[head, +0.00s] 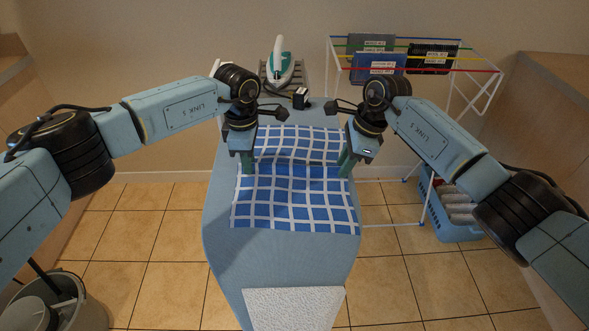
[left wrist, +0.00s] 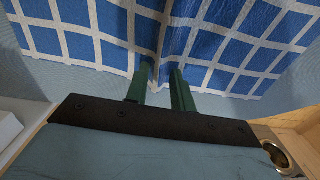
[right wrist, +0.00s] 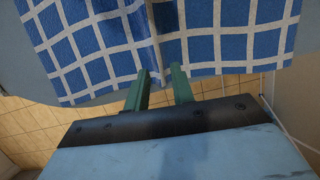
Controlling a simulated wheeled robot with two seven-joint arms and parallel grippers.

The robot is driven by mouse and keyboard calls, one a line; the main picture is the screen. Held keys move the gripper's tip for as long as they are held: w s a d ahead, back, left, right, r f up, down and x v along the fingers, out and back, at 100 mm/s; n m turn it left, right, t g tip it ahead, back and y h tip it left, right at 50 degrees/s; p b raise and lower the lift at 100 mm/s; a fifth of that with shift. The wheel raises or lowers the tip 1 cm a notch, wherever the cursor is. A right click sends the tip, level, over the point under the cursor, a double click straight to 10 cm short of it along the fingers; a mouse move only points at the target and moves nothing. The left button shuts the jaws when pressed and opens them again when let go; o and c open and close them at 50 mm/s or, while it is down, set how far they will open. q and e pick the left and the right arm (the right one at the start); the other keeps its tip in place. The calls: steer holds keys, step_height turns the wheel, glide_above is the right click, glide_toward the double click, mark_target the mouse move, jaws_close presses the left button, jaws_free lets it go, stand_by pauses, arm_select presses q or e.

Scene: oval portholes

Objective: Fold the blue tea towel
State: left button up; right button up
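The blue tea towel (head: 295,197) with a white grid lies spread on the light-blue ironing board, with a raised ridge running across it between my grippers. My left gripper (head: 248,172) points down at the towel's left edge, and my right gripper (head: 346,168) points down at its right edge. In the left wrist view, the green fingers (left wrist: 160,72) stand apart at the edge, with a crease of the towel (left wrist: 115,25) between them. In the right wrist view, the fingers (right wrist: 161,72) are also apart, in line with a crease in the towel (right wrist: 100,45). Whether the tips touch cloth is unclear.
The ironing board (head: 285,265) has bare room in front of the towel. A white-and-green iron (head: 279,65) stands behind on a rack. A white textured cloth (head: 293,307) lies at the near end. A drying rack (head: 472,60) and blue basket (head: 452,232) are at the right.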

arm_select(q)
jaws_close()
arm_select(e)
jaws_close()
arm_select(q)
steer(key=shift+r, duration=0.15)
arm_select(e)
steer(key=shift+r, duration=0.1)
